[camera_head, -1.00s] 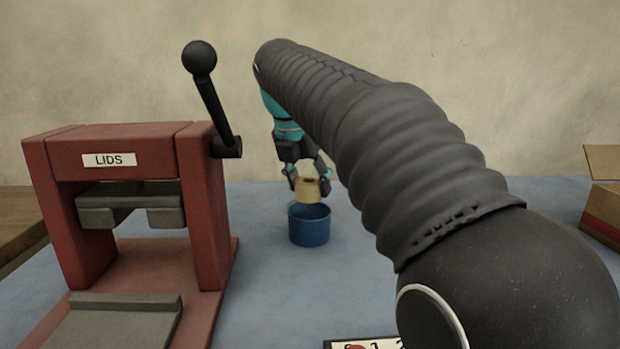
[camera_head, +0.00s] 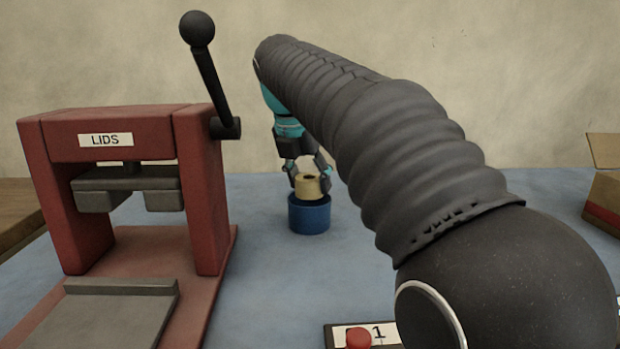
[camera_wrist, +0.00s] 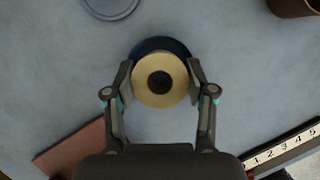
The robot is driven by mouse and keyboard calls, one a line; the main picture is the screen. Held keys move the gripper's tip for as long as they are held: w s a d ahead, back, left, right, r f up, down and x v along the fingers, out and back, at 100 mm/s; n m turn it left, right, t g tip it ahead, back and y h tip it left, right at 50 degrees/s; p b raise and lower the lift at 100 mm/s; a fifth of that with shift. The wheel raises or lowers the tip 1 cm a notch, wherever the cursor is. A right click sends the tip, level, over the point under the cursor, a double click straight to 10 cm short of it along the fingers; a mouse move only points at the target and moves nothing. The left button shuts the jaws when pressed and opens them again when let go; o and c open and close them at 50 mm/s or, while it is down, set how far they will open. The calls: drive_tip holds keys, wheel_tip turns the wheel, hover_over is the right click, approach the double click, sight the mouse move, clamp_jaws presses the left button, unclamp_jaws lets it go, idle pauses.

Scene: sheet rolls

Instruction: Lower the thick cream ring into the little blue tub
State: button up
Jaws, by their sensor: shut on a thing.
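The thick cream ring (camera_head: 308,186) is between the fingers of my gripper (camera_head: 308,178), which is shut on its sides. The little blue tub (camera_head: 309,216) stands upright on the blue table, directly under the ring. In the head view the ring's lower edge is at the tub's rim, and most of the ring shows above it. In the wrist view the ring (camera_wrist: 160,80) covers most of the tub, and a dark blue arc of the tub (camera_wrist: 158,45) shows beyond its far edge. Whether the ring touches the tub is hidden.
A red press labelled LIDS (camera_head: 130,125) stands at the left, its black lever raised. A numbered panel with a red button (camera_head: 358,338) is at the front. An open cardboard box (camera_head: 605,200) is at the right edge.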

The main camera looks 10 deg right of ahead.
drive_tip(key=shift+f, duration=0.9)
idle(0.6)
drive_tip(key=o, duration=1.3)
drive_tip(key=shift+c, duration=0.2)
drive_tip(key=o, duration=0.3)
drive_tip(key=shift+r, duration=0.1)
drive_tip(key=shift+r+p, duration=2.2)
drive_tip(key=shift+r, duration=1.75)
